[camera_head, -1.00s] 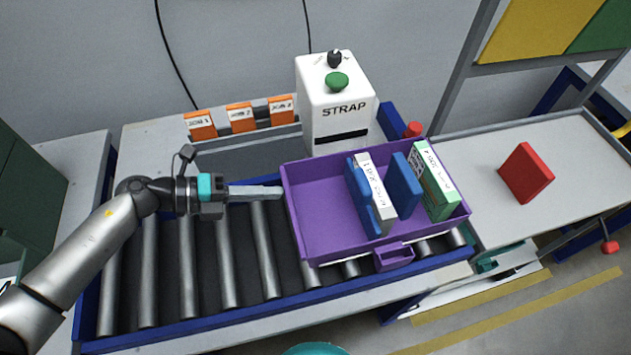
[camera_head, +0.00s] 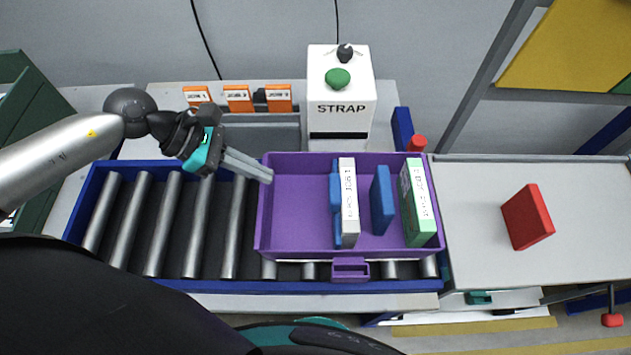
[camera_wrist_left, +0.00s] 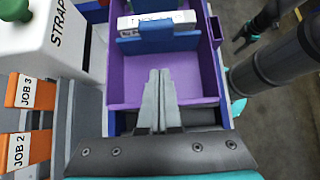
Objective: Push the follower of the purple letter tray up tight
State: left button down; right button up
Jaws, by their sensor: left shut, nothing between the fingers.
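The purple letter tray (camera_head: 293,249) sits on the roller conveyor. A blue plate, apparently the follower (camera_head: 335,200), stands upright in it, close against the left face of a white labelled bundle (camera_head: 349,203). A second blue plate (camera_head: 382,200) stands to the right with gaps on both sides, then a green bundle (camera_head: 418,203). My left gripper (camera_head: 267,177) is shut and empty, its fingertips at the tray's left end wall, left of the follower. The left wrist view shows the fingertips (camera_wrist_left: 159,75) pointing toward the follower (camera_wrist_left: 155,42) across bare tray floor.
A white STRAP machine (camera_head: 341,95) with a green button stands behind the tray. Orange JOB cards (camera_head: 238,98) stand at the back left. A red block (camera_head: 527,217) lies on the grey table to the right. The tray's left half is empty.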

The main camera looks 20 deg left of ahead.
aim_at(334, 201)
pick_arm(q)
jog(key=w+d+f+p, duration=0.1)
jog(key=w+d+f, duration=0.1)
jog(key=d+f, duration=0.3)
jog(key=shift+w+d, duration=0.35)
jog(key=shift+d, duration=1.65)
pick_arm(e)
jog(key=shift+d+r, duration=0.45)
jog(key=shift+r, duration=0.25)
pick_arm(q)
jog(key=shift+f, duration=0.1)
jog(key=d, duration=0.2)
jog(key=w+d, duration=0.1)
jog(key=d, duration=0.2)
jog(key=w+d, duration=0.1)
jog(key=d, duration=0.2)
jog(key=shift+w+d, duration=0.15)
pick_arm(e)
jog(key=shift+f, duration=0.15)
